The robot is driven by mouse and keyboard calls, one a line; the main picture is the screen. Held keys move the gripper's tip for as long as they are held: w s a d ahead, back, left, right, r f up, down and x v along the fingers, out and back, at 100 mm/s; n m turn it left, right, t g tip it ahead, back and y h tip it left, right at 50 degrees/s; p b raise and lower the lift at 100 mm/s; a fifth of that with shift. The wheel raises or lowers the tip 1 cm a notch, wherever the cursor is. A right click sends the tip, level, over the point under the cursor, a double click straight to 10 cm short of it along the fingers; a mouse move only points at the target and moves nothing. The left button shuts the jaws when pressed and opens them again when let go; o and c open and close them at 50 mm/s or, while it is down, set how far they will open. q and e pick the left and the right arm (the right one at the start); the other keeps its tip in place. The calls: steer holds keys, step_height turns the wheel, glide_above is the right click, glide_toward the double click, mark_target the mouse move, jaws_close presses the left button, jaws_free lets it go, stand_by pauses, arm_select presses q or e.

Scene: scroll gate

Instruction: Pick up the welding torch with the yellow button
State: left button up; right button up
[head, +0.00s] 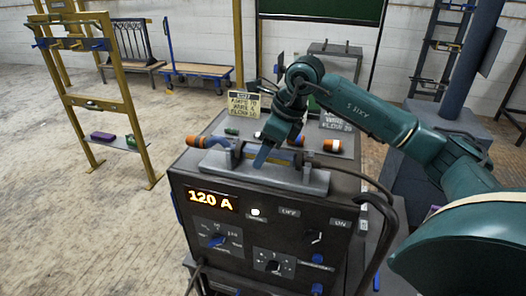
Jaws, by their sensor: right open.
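A dark welding machine (262,225) stands in front of me, with a grey holder (262,176) along the front of its top. A torch-like handle with an orange end (195,141) lies at the holder's left. Another orange-ended piece (333,146) lies at the right, and one more orange part shows close beside my gripper. I cannot make out a yellow button on any of them. My right gripper (271,152) points down over the middle of the holder, jaws open with a blue finger showing. It partly hides what lies there, and I cannot tell whether it touches anything. My left gripper is not in view.
Two small sign cards (243,104) (335,122) stand on the machine's top. A small green piece (232,131) lies near the left one. A dark cable (374,195) hangs over the machine's right side. A yellow frame (92,90) stands at left; the floor between is clear.

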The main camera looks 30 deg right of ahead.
steer(key=shift+f+b, duration=0.25)
steer(key=shift+b, duration=0.05)
stand_by(0.4)
steer(key=shift+c, duration=0.6)
steer(key=c, duration=1.1)
